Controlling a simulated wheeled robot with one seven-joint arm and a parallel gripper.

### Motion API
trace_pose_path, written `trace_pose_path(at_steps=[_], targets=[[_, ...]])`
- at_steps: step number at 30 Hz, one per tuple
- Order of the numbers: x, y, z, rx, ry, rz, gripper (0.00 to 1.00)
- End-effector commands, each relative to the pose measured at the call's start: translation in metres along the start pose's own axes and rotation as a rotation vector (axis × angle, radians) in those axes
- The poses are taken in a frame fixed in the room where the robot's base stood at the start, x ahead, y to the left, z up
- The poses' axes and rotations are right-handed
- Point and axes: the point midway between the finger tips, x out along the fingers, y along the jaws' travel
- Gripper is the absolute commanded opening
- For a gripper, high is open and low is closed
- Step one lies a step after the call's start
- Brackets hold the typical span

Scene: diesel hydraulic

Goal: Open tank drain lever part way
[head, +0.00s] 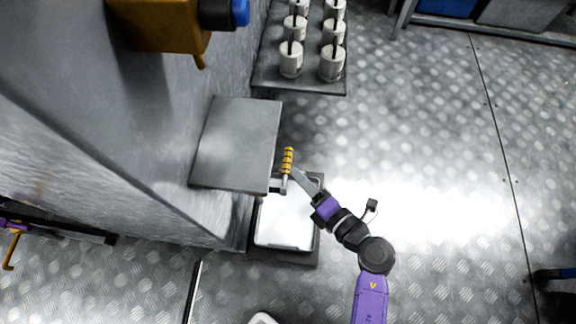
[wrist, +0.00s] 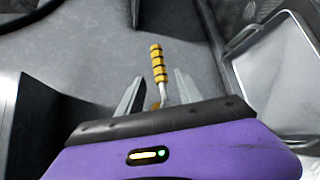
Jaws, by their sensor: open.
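The tank drain lever (head: 288,160) has a yellow grip with dark bands and a thin metal shank. It sticks out beside the grey plate at the side of the tank. In the wrist view the lever (wrist: 157,65) stands between the two fingers, its yellow grip reaching beyond the fingertips. My gripper (head: 298,180) is at the lever in the head view. In the wrist view my gripper (wrist: 155,85) is open, with a gap on both sides of the shank. The lower end of the shank is hidden behind the gripper body.
A grey plate (head: 236,143) juts from the tank (head: 130,120) left of the lever. A light metal tray (head: 283,222) lies on the floor below. Several white cylinders (head: 290,62) stand on a rack behind. The floor (head: 430,150) to the right is open.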

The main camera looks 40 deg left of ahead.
Motion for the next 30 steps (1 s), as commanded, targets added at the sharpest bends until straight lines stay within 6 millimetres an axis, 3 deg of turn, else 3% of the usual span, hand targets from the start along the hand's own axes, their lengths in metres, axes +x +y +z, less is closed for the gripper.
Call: trace_pose_path(at_steps=[15, 27, 30], targets=[[0.069, -0.002, -0.001, -0.003, 0.002, 0.000, 0.42], [0.075, 0.001, 0.000, -0.001, -0.001, 0.000, 0.42], [0.075, 0.001, 0.000, -0.001, -0.001, 0.000, 0.22]])
